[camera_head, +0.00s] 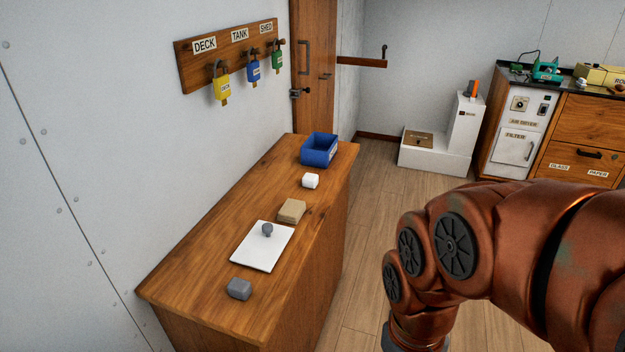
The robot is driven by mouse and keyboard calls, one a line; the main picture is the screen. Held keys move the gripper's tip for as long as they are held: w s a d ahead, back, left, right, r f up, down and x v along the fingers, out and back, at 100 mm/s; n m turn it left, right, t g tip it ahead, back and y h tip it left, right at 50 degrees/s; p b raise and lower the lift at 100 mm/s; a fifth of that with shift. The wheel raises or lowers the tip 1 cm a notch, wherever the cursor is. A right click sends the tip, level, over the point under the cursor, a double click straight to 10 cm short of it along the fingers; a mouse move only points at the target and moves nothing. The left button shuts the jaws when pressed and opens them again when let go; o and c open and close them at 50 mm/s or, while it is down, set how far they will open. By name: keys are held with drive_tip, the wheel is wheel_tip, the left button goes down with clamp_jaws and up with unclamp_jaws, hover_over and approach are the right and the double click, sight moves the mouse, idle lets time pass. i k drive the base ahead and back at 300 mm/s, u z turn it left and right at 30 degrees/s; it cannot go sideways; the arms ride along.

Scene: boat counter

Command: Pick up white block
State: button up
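The white block (311,181) is a small cube with rounded edges. It sits on the wooden counter (200,270), towards its far end, between a blue bin and a tan block. It stands free, touching neither. My copper-coloured arm fills the lower right of the head view, to the right of the counter and apart from the block. Its end runs down out of the bottom of the picture, and my gripper's fingers are not visible.
A blue bin (319,150) stands behind the white block. Nearer are a tan block (292,211), a white board (262,252) with a grey knob (267,229) on it, and a grey block (239,289). A wall with hanging padlocks borders the counter's left; open floor lies right.

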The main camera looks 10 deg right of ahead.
sight(310, 180)
drive_tip(key=k, duration=0.5)
drive_tip(key=z, duration=1.2)
drive_tip(key=i, duration=1.65)
drive_tip(key=u, duration=2.75)
